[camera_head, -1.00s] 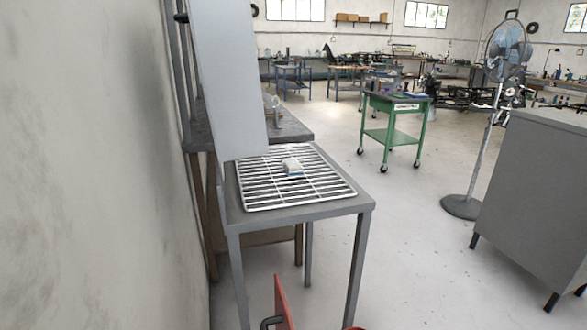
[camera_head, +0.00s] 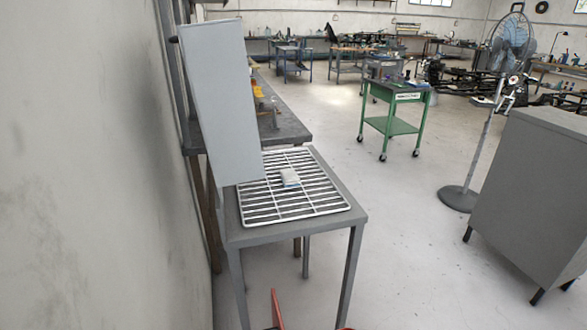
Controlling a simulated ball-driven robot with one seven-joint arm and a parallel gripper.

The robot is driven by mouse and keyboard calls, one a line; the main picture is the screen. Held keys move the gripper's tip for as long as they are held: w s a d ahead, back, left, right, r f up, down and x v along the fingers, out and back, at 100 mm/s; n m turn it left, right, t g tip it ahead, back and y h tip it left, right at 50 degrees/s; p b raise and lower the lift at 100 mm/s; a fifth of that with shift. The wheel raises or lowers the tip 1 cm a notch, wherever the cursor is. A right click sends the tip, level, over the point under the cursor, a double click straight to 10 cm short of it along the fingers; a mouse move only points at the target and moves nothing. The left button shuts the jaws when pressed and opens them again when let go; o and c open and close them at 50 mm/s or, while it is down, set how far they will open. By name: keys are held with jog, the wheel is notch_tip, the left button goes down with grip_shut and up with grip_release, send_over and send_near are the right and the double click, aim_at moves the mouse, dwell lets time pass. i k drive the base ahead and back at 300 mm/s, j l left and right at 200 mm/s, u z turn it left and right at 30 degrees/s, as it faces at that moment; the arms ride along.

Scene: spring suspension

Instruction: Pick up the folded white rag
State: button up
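The folded white rag (camera_head: 290,176) is a small pale block with a bluish side face. It lies on a white wire rack (camera_head: 272,218), near the rack's middle and towards its far half. The rack lies on a small grey metal table (camera_head: 345,216). No gripper fingers show in this view, and nothing touches the rag. Red parts at the bottom edge are cut off by the frame and seem to be mine.
A tall grey box (camera_head: 222,100) stands at the table's left and hides part of the rack. Behind is a workbench (camera_head: 284,118). A green cart (camera_head: 392,126), a fan (camera_head: 458,198) and a grey cabinet (camera_head: 530,200) stand right. Floor right of the table is clear.

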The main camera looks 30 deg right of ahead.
aim_at(289, 177)
jog(key=i+l, duration=0.15)
jog(key=l, duration=0.2)
jog(key=i+l, duration=0.15)
jog(key=l, duration=0.25)
jog(key=i+l, duration=0.15)
jog(key=l, duration=0.2)
jog(key=i+l, duration=0.1)
jog(key=l, duration=0.25)
jog(key=i+l+u, duration=0.1)
jog(key=l, duration=0.3)
jog(key=i+l, duration=0.2)
jog(key=l, duration=0.15)
jog(key=i+l, duration=0.1)
jog(key=l, duration=0.3)
